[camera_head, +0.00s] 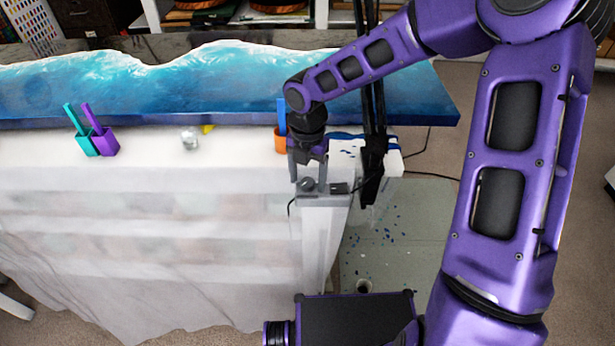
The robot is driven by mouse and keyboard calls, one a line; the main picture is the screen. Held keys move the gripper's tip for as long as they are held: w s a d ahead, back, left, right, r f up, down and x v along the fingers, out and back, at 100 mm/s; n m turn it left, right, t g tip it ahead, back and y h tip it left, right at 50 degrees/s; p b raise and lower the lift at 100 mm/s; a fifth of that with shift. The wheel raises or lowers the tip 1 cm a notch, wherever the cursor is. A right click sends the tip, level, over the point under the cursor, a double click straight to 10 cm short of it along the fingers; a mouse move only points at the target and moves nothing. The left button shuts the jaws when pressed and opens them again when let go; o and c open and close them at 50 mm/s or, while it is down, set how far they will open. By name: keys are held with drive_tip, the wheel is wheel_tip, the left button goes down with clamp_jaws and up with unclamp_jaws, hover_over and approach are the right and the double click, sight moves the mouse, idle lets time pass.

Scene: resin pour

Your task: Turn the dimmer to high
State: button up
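A small dark round knob (308,184), which looks like the dimmer, sits on a grey box (318,193) at the front right end of the white-covered table. My gripper (309,178) points down right over it. Its two fingers are spread apart, one to each side of the knob, with gaps that appear visible. I cannot tell whether a finger touches the knob. The marking and setting of the knob are too small to read.
A blue resin wave slab (200,85) lies across the back. Teal (84,141) and purple (104,141) cups with sticks stand at the left, an orange cup (280,141) just left of my gripper. A dark stand (374,150) rises close to its right.

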clamp_jaws()
drive_tip(key=shift+m, duration=0.4)
drive_tip(key=m+p, duration=0.1)
drive_tip(key=m, duration=1.3)
drive_tip(key=shift+m, duration=0.4)
drive_tip(key=shift+m+b, duration=0.7)
drive_tip(key=shift+m, duration=1.5)
